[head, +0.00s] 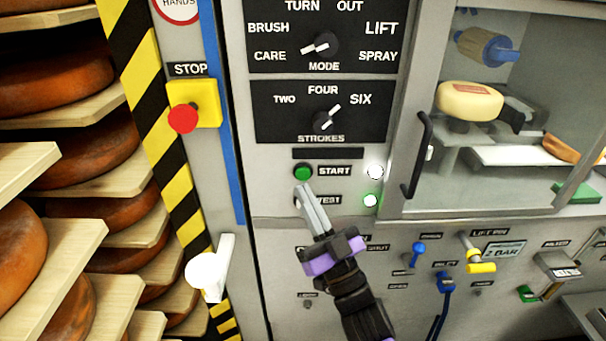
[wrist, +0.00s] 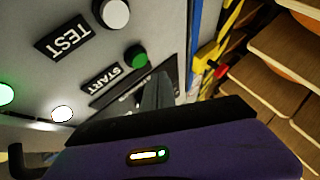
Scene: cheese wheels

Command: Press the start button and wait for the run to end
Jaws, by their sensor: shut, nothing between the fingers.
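The green start button (head: 303,172) sits on the grey machine panel, left of its START label. It also shows in the wrist view (wrist: 136,57), just beyond my fingertips. My gripper (head: 306,194) is shut and empty, its fingers pointing up at the panel just below the start button. In the head view the fingers partly cover the TEST label and the button beside it. That white test button (wrist: 113,12) shows clear in the wrist view. I cannot tell whether my fingertips touch the panel. Two lamps right of the labels, an upper one (head: 375,172) and a lower one (head: 370,200), look lit.
Mode knob (head: 322,45) and strokes knob (head: 325,121) are above. A red stop button (head: 183,118) on yellow is at left. A black door handle (head: 417,155) juts out at right, beside a window with a cheese wheel (head: 468,101) inside. Cheese shelves (head: 75,260) stand at far left.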

